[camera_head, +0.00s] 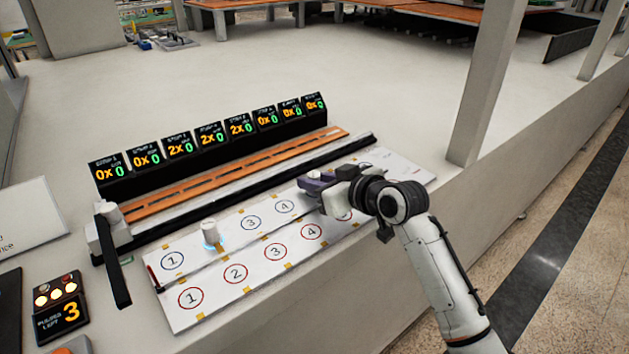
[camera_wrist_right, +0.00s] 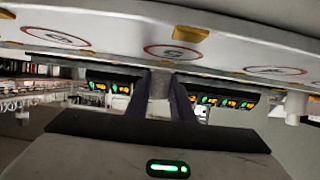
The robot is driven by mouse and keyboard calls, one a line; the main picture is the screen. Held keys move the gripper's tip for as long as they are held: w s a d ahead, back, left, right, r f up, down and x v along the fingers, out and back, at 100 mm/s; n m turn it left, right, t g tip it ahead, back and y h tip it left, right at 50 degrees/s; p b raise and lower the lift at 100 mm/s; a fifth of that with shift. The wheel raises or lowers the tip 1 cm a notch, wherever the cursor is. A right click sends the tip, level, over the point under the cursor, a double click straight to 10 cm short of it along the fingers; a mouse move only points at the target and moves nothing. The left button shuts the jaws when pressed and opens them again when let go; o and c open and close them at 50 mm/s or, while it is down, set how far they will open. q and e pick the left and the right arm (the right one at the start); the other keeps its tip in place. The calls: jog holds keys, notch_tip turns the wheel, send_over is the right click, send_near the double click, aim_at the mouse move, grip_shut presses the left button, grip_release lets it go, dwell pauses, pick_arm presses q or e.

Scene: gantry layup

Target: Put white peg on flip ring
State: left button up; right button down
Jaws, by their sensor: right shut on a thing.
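My right gripper (camera_head: 318,183) is over the right part of the white numbered board (camera_head: 187,248), near its back blue row. In the right wrist view the gripper (camera_wrist_right: 161,100) has its dark purple fingers shut on a pale grey-white peg (camera_wrist_right: 160,84), which looks close to the board. I cannot tell if it touches the board; the head view hides it. Another white peg (camera_head: 210,232) stands upright on the board between blue rings 1 and 3, with a blue glow at its base. No ring is legibly labelled flip. My left gripper is not in view.
Behind the board run a black rail, an orange slotted strip (camera_head: 240,173) and a row of black displays (camera_head: 209,134). A white block with a black bar (camera_head: 107,232) stands at the rail's left end. A post (camera_head: 485,85) rises at right.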

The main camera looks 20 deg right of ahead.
jog(key=shift+f, duration=0.2)
jog(key=c, duration=1.5)
grip_release()
jog(key=shift+c, duration=0.2)
jog(key=shift+r, duration=0.15)
jog(key=shift+s+d+r, duration=0.1)
jog(key=v, duration=1.1)
jog(key=shift+s+d+r, duration=0.15)
jog(key=shift+s+r, duration=0.05)
jog(key=shift+s, duration=0.15)
